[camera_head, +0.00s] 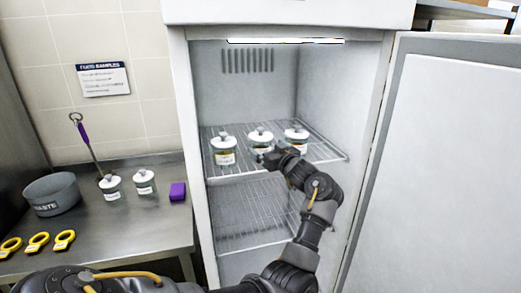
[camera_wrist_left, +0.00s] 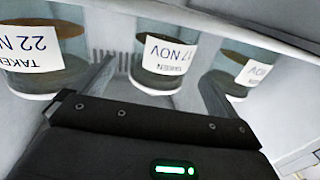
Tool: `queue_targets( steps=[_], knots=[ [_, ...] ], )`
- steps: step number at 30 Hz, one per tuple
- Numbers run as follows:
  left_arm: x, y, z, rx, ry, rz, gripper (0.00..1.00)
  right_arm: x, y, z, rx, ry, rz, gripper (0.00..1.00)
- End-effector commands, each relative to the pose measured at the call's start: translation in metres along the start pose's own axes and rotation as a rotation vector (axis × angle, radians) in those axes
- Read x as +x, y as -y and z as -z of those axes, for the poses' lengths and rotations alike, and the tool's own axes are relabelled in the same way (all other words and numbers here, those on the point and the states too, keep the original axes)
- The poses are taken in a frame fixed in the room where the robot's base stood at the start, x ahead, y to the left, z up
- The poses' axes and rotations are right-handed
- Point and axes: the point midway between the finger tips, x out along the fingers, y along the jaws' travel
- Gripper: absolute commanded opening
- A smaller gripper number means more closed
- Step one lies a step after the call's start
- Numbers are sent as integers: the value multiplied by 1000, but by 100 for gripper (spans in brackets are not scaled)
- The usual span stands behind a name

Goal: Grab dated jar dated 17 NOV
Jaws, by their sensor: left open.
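Three lidded jars stand in a row on the upper wire shelf of the open fridge: a left jar (camera_head: 223,150), a middle jar (camera_head: 260,141) and a right jar (camera_head: 296,138). Their dates are too small to read in the head view. In the left wrist view, the middle jar (camera_wrist_left: 164,58) has a label reading 17 NOV. It appears between the two spread fingers of my left gripper (camera_wrist_left: 157,82). A neighbouring jar (camera_wrist_left: 42,60) reads 22 N, the rest cut off. My left gripper (camera_head: 277,157) is open just in front of the middle jar; contact is unclear.
The fridge door (camera_head: 445,160) stands open at right. A lower wire shelf (camera_head: 250,215) looks empty. On the steel counter (camera_head: 125,225) at left are two more jars (camera_head: 144,182), a grey waste pot (camera_head: 52,194), a purple block (camera_head: 178,192) and yellow rings (camera_head: 37,242).

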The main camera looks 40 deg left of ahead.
Motion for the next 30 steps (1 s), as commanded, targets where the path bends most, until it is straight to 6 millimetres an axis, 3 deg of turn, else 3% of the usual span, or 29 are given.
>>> queue_targets(
  steps=[4,13,22,30],
  knots=[
    [7,1,2,3,0,3,98,-4,1,10,1,-14,1,36],
    [47,1,2,3,-1,3,98,-22,1,12,1,-16,2,36],
    [52,1,0,0,0,1,98,-22,2,10,1,-13,2,36],
    [52,1,0,0,0,1,64,-22,1,10,1,-12,1,36]
  ],
)
